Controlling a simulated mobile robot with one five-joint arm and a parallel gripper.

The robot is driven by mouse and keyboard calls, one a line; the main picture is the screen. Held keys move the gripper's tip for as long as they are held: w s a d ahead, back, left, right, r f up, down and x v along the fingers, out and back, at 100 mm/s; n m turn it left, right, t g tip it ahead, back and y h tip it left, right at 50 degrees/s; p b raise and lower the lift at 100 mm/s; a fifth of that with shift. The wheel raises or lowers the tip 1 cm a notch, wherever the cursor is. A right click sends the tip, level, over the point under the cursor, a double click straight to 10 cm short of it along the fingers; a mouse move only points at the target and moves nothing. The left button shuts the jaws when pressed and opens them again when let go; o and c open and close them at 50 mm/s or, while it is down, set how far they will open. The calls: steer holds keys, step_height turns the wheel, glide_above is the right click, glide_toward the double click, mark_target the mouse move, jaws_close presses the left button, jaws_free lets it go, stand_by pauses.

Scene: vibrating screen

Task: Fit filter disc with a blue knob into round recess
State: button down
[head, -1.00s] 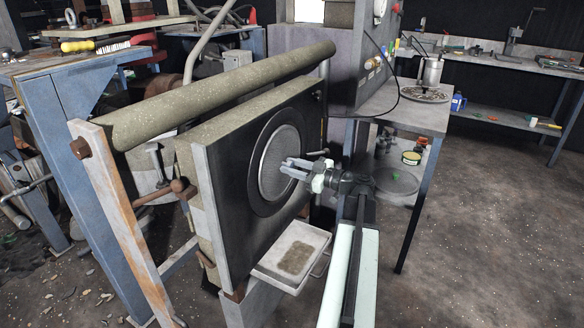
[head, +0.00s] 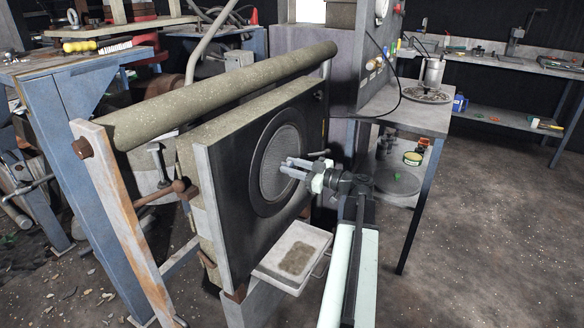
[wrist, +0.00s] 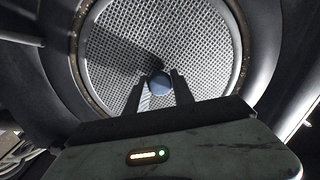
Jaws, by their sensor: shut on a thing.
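The filter disc (head: 277,157) is a round grey mesh plate with a metal rim. It stands nearly upright at the black panel (head: 250,212) of the screen. A dark ring, the edge of the round recess (head: 258,196), surrounds it. In the wrist view the mesh disc (wrist: 195,50) fills the upper middle, with the blue knob (wrist: 159,84) at its centre. My gripper (head: 287,166) is shut on the blue knob, one finger on each side of it. I cannot tell whether the disc is fully seated in the recess.
A shallow pale tray (head: 277,273) sits below the panel. A thick speckled roller (head: 220,95) runs above it. A clamp handle (head: 333,148) stands close to my gripper at the panel's right edge. A grey side table (head: 425,118) stands to the right, with open floor beyond.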

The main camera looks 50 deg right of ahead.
steer(key=shift+w+a, duration=0.2)
steer(key=shift+w, duration=0.5)
stand_by(0.9)
steer(key=c, duration=1)
jaws_free()
steer(key=v, duration=0.7)
steer(key=shift+s, duration=0.4)
steer(key=shift+d, duration=0.1)
